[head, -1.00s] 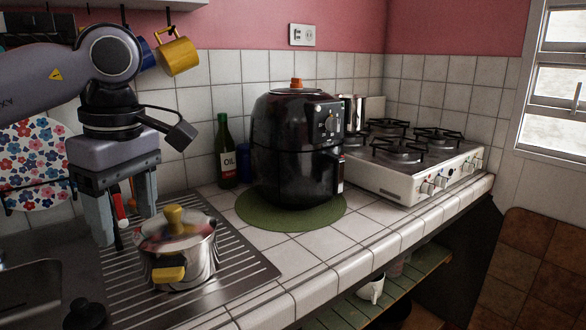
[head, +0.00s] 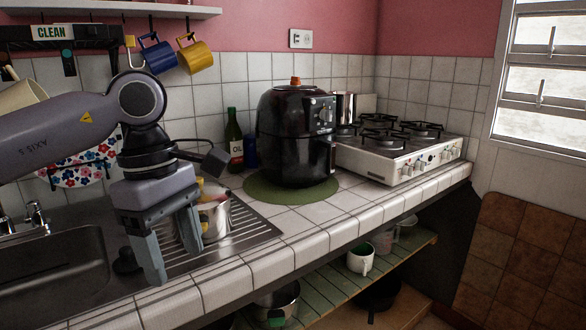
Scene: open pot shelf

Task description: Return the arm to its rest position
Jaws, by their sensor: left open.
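My left arm comes in from the left, and its gripper (head: 174,264) points down with its two fingers apart. Nothing shows between the fingers. It hangs over the front part of the drainer and counter edge. A steel pot with yellow parts (head: 216,220) stands on the ribbed drainer (head: 250,234), behind the gripper in the picture and partly hidden by it. I cannot tell how wide the gap between the gripper and the pot is. My right gripper is not in view.
A black air fryer (head: 292,140) stands on a round green mat (head: 258,190), with an oil bottle (head: 233,140) beside it. A white stove (head: 388,163) is at the right. A sink (head: 50,270) is at the left. The open shelf (head: 325,284) below holds cups and pots.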

